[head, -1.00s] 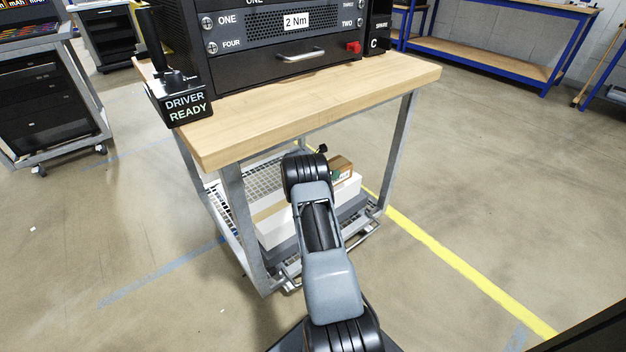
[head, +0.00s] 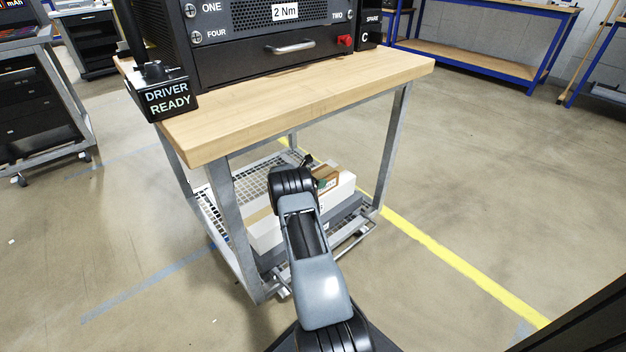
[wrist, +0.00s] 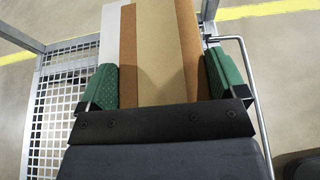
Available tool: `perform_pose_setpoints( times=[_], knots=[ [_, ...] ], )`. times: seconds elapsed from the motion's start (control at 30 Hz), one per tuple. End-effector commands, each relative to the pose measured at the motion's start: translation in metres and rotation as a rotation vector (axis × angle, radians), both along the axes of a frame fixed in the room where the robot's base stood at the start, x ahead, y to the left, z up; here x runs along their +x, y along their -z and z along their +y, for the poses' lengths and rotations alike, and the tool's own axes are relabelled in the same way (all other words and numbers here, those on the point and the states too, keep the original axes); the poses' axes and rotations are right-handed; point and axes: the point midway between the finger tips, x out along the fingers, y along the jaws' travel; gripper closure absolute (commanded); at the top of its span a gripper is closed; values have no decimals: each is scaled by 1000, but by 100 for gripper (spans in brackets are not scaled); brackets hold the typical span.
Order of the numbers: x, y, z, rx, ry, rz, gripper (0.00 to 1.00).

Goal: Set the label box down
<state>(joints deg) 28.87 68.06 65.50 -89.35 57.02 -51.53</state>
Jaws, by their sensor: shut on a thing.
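The label box, a small brown cardboard box (head: 326,177), shows beyond my wrist in the head view, by the top of a white box on the cart's lower shelf. In the wrist view the brown box with a tan strip (wrist: 160,45) lies between two green pads. My gripper (wrist: 161,78) is shut on it, one pad at each side. It also shows partly in the head view (head: 321,182), mostly hidden behind my arm. I cannot tell whether the brown box touches what is under it.
The white box (head: 344,189) and a grey box (head: 345,213) sit on the wire mesh shelf (head: 258,182). The wooden worktop (head: 300,100) is above, with metal legs (head: 232,230) around. A bent metal rod (wrist: 256,85) runs right of my gripper. Left mesh is bare.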

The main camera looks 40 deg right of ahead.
Motion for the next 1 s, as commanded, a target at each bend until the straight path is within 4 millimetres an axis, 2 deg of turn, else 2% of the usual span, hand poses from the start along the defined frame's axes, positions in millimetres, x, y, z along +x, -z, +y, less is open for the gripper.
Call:
perform_pose_setpoints(
  times=[0.2, 0.23, 0.3, 0.53, 0.63, 1.0],
  knots=[
    [0, 4, 0, -1, 0, 0, 39],
    [0, 4, 0, 0, 0, 0, 8],
    [0, 3, 0, 0, 0, 1, 1],
    [0, 2, 0, 0, 0, 0, 0],
    [0, -4, 1, 0, -1, 1, 0],
    [4, -25, 52, 0, -3, 2, 0]
  ],
)
